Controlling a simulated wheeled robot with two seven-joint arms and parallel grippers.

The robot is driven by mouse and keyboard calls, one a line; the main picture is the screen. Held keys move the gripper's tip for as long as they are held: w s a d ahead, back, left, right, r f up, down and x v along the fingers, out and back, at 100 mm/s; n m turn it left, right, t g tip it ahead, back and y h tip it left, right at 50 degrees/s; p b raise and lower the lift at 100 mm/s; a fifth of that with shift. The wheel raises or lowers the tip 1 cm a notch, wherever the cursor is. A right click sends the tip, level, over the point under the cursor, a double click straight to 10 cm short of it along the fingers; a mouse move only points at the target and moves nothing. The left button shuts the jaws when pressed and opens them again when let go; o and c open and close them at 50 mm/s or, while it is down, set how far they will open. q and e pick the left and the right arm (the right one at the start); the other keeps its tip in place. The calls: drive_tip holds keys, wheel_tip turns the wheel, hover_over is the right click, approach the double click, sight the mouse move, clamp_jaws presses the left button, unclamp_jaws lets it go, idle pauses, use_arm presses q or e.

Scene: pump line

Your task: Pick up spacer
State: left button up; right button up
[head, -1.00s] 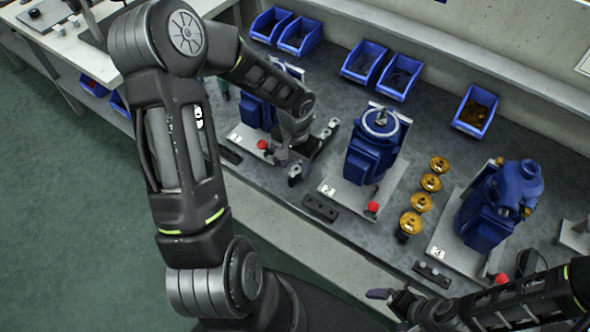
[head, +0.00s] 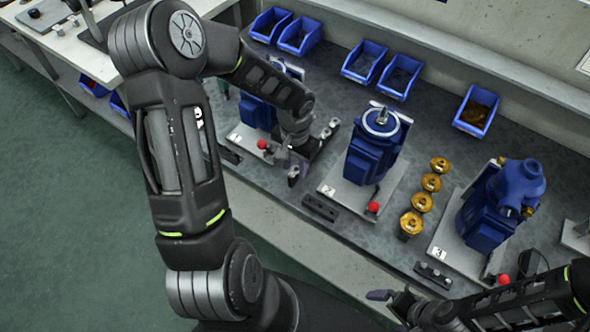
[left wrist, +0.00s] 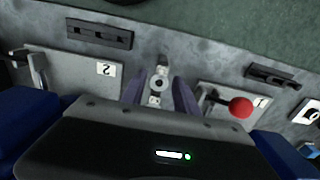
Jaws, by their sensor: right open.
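A small light-grey metal piece with a round ring in its middle (left wrist: 158,84), which looks like the spacer, lies on the bench between the plates marked 1 and 2. My left gripper (left wrist: 159,93) is open, with one purple-grey finger on each side of it and gaps visible. In the head view my left gripper (head: 297,168) points down beside plate 1 and hides most of that spot. My right gripper (head: 388,302) is open and empty by the bench's front edge at the lower right.
Blue pump 2 (head: 373,145) and blue pump 3 (head: 492,215) stand on grey plates. A red knob (left wrist: 241,108) is close to my left fingers. Several brass parts (head: 431,183) stand between pumps 2 and 3. Blue bins (head: 398,76) line the back. A dark block (head: 320,207) lies in front.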

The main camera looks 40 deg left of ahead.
sight(295, 171)
use_arm(q)
clamp_jaws()
drive_tip(key=shift+r, duration=0.1)
idle(0.3)
drive_tip(key=shift+r+p, duration=0.35)
drive_tip(key=shift+r, duration=0.15)
wheel_tip(295, 171, up, 9)
drive_tip(key=shift+r+b, duration=0.15)
drive_tip(key=shift+b, duration=0.2)
